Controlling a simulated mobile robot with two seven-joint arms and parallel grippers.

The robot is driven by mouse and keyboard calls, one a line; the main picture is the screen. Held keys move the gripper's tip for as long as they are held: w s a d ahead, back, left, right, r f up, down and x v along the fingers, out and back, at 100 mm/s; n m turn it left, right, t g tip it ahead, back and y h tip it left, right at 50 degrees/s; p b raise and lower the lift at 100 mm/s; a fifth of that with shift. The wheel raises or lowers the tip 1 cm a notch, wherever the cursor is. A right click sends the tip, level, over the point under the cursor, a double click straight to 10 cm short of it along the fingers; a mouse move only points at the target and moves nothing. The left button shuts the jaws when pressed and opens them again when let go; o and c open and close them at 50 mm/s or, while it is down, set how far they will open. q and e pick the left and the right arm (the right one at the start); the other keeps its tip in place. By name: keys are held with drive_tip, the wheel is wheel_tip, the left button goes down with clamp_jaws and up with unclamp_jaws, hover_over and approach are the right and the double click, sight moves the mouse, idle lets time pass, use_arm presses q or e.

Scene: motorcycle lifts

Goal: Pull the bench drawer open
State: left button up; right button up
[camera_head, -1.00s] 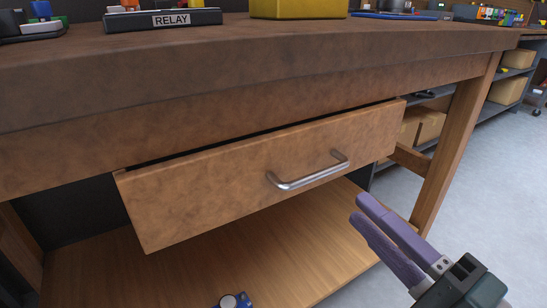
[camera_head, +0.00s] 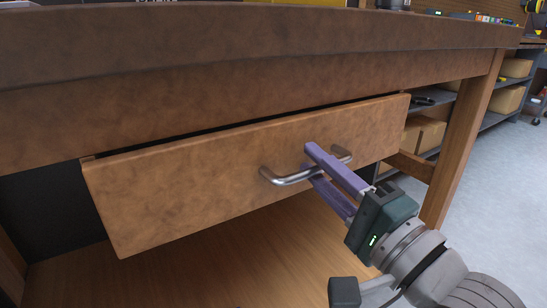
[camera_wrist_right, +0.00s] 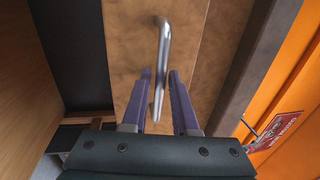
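The wooden bench drawer (camera_head: 215,175) sits under the bench top, its front standing a little out from the frame with a dark gap above it. Its metal bar handle (camera_head: 285,180) is on the front, right of the middle. My right gripper (camera_head: 309,162) is open, with purple fingers above and below the handle bar. In the right wrist view the handle (camera_wrist_right: 160,65) runs between the two spread fingers (camera_wrist_right: 160,78), with room on either side. My left gripper is not in view.
The bench top (camera_head: 240,40) overhangs the drawer. A wooden shelf (camera_head: 220,265) lies below it. A bench leg (camera_head: 465,135) stands at the right, with cardboard boxes (camera_head: 425,132) on shelving behind and clear floor (camera_head: 500,190) beyond.

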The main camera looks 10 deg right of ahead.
clamp_jaws()
idle(1.4)
